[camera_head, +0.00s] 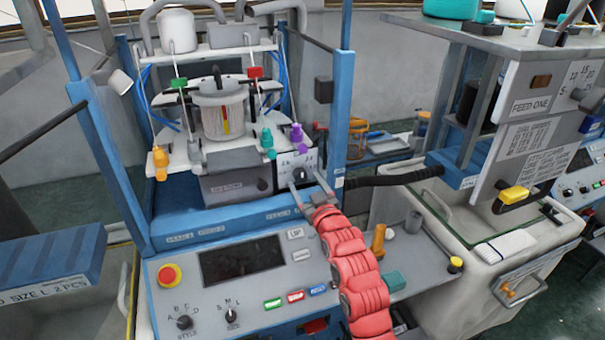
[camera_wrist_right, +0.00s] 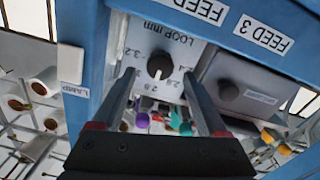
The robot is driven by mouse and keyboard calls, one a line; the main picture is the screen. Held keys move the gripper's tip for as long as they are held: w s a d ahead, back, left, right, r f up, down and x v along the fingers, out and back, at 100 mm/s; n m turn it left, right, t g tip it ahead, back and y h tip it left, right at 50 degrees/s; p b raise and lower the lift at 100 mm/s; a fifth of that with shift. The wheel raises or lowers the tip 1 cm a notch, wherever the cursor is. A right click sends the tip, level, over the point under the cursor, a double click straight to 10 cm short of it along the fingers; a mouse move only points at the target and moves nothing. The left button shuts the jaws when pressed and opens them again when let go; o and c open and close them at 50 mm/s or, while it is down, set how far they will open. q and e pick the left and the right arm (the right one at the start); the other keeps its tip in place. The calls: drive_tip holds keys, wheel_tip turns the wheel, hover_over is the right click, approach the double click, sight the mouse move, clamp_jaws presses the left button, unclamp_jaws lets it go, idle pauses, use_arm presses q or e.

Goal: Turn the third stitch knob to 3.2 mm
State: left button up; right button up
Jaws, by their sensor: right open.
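The black stitch knob (camera_wrist_right: 160,66) sits on a white dial plate (camera_wrist_right: 150,40) marked "LOOP mm", with numbers around it including 3.2. A pale mark shows on the knob's lower edge in the wrist view, pointing roughly toward the 2.8 side; the exact setting is hard to read. In the head view the knob (camera_head: 301,175) is small, on the machine's front right. My right gripper (camera_head: 305,180) is open in front of it. In the wrist view the fingers (camera_wrist_right: 159,77) lie on either side of the knob, with gaps; contact is not visible. My left gripper is out of view.
A second dark knob (camera_wrist_right: 229,91) is on a grey box beside the plate. Blue frame posts (camera_head: 341,90) flank the knitting head. A control panel (camera_head: 243,262) with a red stop button (camera_head: 169,276) lies below. A dark hose (camera_head: 395,178) runs right of my gripper.

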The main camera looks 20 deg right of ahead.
sight(302, 178)
drive_tip(key=shift+w+p, duration=0.35)
drive_tip(key=shift+w, duration=1.2)
drive_tip(key=shift+c, duration=0.2)
clamp_jaws()
